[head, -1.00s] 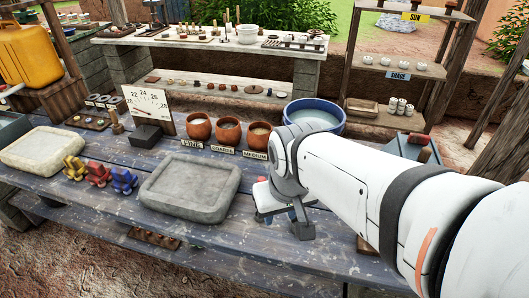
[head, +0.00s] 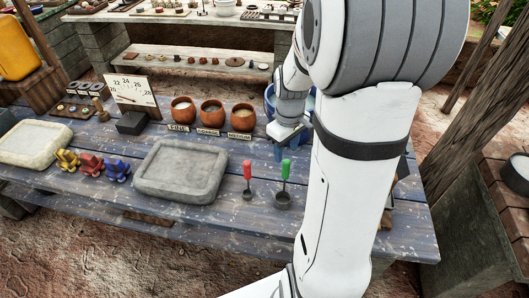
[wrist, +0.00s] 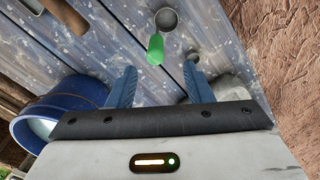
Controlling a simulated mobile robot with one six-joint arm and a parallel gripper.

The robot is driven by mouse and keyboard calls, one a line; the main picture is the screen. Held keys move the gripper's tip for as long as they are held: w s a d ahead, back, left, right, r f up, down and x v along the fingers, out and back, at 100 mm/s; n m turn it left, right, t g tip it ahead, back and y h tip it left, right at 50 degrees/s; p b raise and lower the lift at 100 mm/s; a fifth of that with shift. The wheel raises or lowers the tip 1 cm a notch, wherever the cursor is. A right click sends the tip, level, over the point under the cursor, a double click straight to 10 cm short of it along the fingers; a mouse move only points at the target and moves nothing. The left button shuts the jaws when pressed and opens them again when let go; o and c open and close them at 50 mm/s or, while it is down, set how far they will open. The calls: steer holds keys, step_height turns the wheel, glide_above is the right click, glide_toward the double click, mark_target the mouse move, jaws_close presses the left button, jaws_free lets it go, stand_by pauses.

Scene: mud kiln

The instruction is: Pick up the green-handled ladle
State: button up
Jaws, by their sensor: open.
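The green-handled ladle (head: 285,174) lies on the blue-grey plank table, its dark bowl toward the front edge. In the wrist view, its green handle (wrist: 155,50) points toward the gap between my fingers, with the round bowl beyond it. My gripper (head: 289,149) is open and empty, above the table just behind the handle end. Its two blue fingers (wrist: 160,78) are apart in the wrist view, and the handle is just beyond their tips. The red-handled ladle (head: 247,172) lies to the left of the green one. Its small bowl shows beside the right finger in the wrist view.
A grey stone slab (head: 182,172) lies left of the ladles. A blue tub (head: 270,98) stands behind, partly hidden by my arm; it also shows in the wrist view (wrist: 62,108). Clay pots (head: 211,113) with labels stand behind the slab. The table around the ladle bowls is clear.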

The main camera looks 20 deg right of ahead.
mark_target(286, 160)
steer(key=shift+w+d+f, duration=0.15)
steer(key=shift+w+d, duration=0.05)
steer(key=shift+d, duration=0.25)
steer(key=shift+d+f, duration=0.1)
steer(key=shift+f, duration=0.2)
steer(key=f, duration=0.2)
steer(key=f+p, duration=0.1)
steer(key=f, duration=0.2)
steer(key=f+p, duration=0.1)
steer(key=f, duration=0.1)
steer(key=shift+w+a+f, duration=0.1)
steer(key=shift+a+f, duration=0.15)
jaws_close()
